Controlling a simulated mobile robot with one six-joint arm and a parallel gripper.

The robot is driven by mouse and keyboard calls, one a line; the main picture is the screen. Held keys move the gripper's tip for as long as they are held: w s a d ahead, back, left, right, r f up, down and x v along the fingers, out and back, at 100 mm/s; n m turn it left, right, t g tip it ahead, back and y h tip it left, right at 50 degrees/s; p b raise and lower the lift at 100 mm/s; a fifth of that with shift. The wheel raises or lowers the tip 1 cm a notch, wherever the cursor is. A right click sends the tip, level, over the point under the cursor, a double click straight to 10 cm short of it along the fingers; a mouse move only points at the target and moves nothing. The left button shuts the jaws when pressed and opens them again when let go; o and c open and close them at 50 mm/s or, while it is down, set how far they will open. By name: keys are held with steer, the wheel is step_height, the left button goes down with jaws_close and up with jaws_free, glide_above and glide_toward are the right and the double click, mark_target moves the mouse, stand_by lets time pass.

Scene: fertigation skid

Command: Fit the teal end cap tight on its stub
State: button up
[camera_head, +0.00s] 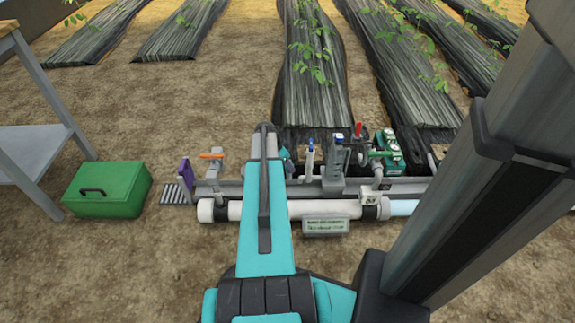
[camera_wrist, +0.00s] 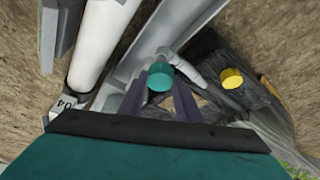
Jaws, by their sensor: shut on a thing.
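The teal end cap (camera_wrist: 160,76) is held between the fingertips of my gripper (camera_wrist: 160,88) in the wrist view. The gripper is shut on it, and the cap's round flat face is toward the camera. A short pale pipe (camera_wrist: 185,68) lies just beyond and right of the cap. I cannot tell whether it is the cap's stub or whether the cap touches it. In the head view my arm hides most of the gripper; a small teal patch shows beside the arm, too small to make out.
A yellow cap (camera_wrist: 232,78) is right of my gripper. A thick white pipe (camera_head: 303,209) runs along the skid front, with a sign (camera_head: 326,226) before it. Valves, including a blue-handled one (camera_head: 310,147), stand behind. A green box (camera_head: 108,190) is on the soil at left.

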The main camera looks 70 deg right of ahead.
steer(key=shift+f, duration=0.3)
stand_by(0.4)
steer(key=o, duration=0.7)
steer(key=shift+f, duration=0.35)
stand_by(0.3)
steer(key=c, duration=0.4)
